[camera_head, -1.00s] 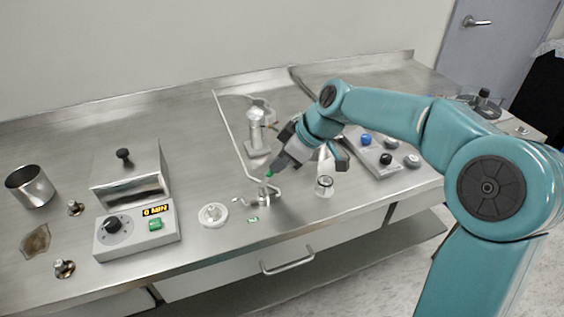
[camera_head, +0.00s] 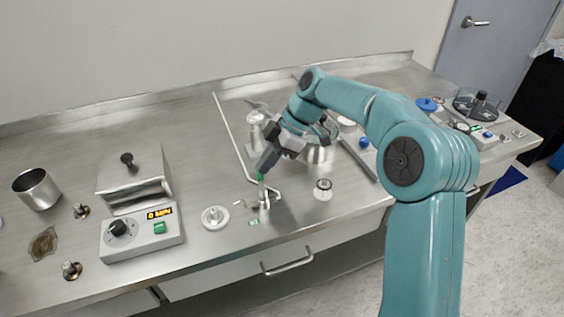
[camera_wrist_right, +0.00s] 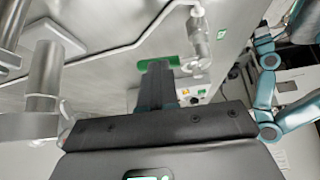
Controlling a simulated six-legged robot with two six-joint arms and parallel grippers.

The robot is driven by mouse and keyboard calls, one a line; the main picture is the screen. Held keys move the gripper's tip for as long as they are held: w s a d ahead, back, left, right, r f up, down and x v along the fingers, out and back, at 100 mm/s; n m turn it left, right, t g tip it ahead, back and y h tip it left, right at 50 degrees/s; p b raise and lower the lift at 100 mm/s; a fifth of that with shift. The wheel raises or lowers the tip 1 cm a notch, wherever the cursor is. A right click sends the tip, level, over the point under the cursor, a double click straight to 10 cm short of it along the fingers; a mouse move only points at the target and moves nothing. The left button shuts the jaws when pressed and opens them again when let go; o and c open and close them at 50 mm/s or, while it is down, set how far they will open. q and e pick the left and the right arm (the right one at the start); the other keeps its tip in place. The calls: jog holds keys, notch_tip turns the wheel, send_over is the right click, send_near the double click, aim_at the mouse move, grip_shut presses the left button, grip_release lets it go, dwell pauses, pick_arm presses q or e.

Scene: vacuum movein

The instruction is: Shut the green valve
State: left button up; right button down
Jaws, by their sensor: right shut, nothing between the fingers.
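The green valve is a small metal fitting (camera_head: 264,200) on a thin bent pipe near the bench's front edge. Its green handle (camera_head: 260,177) stands at the top, just by my fingertips. In the right wrist view the green handle (camera_wrist_right: 150,63) lies across the tips of my right gripper (camera_wrist_right: 160,72), beside the metal valve body (camera_wrist_right: 199,45). My right gripper (camera_head: 264,168) is shut with nothing between its fingers. It points down at the handle and looks to touch it or nearly so. The fingers partly hide the handle. My left gripper is not in view.
A metal cylinder (camera_head: 256,130) stands behind, a small glass vessel (camera_head: 323,189) to the right. The bench front is mostly clear.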

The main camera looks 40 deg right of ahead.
dwell(0.3)
jog(key=shift+s+f+b, duration=0.15)
jog(key=shift+s+b, duration=0.2)
jog(key=shift+b, duration=0.2)
jog(key=shift+s, duration=0.45)
jog(key=shift+r, duration=0.25)
